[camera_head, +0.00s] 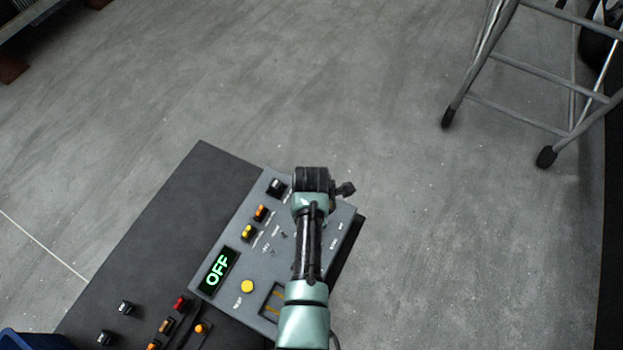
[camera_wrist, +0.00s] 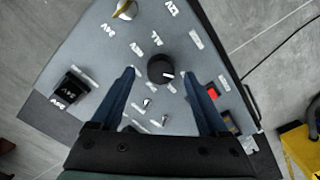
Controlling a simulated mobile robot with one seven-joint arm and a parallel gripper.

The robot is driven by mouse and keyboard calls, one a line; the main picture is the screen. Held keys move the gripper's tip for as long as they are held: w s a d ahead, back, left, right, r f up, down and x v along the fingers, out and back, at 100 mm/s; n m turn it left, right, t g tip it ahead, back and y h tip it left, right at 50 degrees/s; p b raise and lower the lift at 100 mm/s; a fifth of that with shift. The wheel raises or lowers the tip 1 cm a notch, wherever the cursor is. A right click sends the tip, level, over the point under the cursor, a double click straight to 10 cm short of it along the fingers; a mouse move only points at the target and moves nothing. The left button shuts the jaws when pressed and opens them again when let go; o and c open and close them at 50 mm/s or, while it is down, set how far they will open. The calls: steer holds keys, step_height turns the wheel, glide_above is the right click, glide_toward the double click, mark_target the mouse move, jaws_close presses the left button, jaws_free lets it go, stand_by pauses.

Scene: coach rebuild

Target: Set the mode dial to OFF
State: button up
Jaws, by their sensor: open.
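The mode dial appears to be the round black knob (camera_wrist: 160,68) on the grey control panel (camera_wrist: 95,45) in the wrist view. A short white mark on it points right, but the small labels around it are hard to read. My gripper (camera_wrist: 160,75) is open, with one blue finger on each side of the knob. I cannot tell whether the fingers touch the panel. In the head view my gripper (camera_head: 318,180) hangs over the panel's far right part and hides the knob. The panel's display (camera_head: 217,271) shows OFF in green letters.
The panel holds a yellow button (camera_head: 247,286), a black rocker switch (camera_wrist: 70,92), a red part (camera_wrist: 231,122) and small toggles (camera_wrist: 147,103) near the knob. A dark table (camera_head: 150,240) carries it. A metal ladder-like frame (camera_head: 520,70) stands at upper right; the floor between is clear.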

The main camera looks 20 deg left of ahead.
step_height(320, 180, up, 11)
steer(key=b, duration=0.1)
steer(key=shift+r+b, duration=0.15)
steer(key=shift+b, duration=0.2)
steer(key=shift+w, duration=0.1)
stand_by(0.4)
